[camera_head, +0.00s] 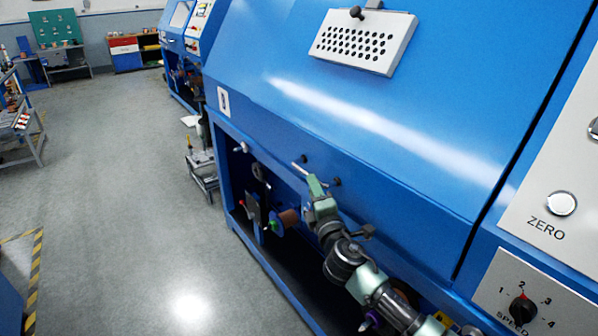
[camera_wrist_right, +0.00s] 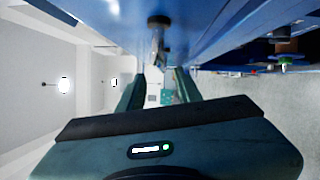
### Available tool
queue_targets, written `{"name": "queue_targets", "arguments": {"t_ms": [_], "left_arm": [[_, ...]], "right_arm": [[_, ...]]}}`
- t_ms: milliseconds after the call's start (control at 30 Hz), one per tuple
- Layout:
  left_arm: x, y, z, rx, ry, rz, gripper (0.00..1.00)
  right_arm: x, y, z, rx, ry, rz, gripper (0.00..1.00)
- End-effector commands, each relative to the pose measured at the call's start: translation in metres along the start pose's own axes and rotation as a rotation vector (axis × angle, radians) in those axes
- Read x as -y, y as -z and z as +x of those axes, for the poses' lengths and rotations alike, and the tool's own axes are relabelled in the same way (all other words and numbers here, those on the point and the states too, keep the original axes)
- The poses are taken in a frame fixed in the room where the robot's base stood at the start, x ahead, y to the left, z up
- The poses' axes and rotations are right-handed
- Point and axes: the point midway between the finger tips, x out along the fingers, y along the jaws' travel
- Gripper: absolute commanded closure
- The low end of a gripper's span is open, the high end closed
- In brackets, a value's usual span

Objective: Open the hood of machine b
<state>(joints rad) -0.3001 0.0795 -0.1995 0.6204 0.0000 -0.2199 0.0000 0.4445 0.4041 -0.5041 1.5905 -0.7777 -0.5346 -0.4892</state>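The large blue machine fills the right of the head view, with its sloping blue hood (camera_head: 400,130) down. A small white plate (camera_head: 223,101) sits at the hood's left end; its letter is too small to read. A pale handle bar (camera_head: 299,169) with dark mounts is at the hood's lower front. My right gripper (camera_head: 316,186) is at this bar. In the right wrist view, the green fingers (camera_wrist_right: 158,88) stand apart with a gap between them, and the bar (camera_wrist_right: 157,48) lines up with this gap. Contact cannot be told. My left gripper is out of view.
A perforated white panel (camera_head: 365,42) is on the hood. A control panel with a ZERO button (camera_head: 561,204) and speed knob (camera_head: 523,309) is at right. Under the hood is an open bay with pulley parts (camera_head: 290,218). A small cart (camera_head: 203,172) stands beyond.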

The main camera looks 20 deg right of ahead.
Motion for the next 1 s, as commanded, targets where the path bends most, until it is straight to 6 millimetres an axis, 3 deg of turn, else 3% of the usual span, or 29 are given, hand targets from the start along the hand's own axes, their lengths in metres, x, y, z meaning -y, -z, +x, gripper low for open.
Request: {"name": "queue_targets", "arguments": {"t_ms": [433, 867, 1000], "left_arm": [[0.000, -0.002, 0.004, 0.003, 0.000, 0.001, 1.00], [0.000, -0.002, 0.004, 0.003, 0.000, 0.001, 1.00], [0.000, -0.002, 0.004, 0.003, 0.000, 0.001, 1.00]], "right_arm": [[0.001, 0.001, 0.063, 0.000, 0.002, 0.003, 0.66], [0.001, 0.001, 0.075, -0.001, 0.003, 0.004, 0.66], [0.001, 0.001, 0.074, -0.001, 0.003, 0.004, 0.99]]}}
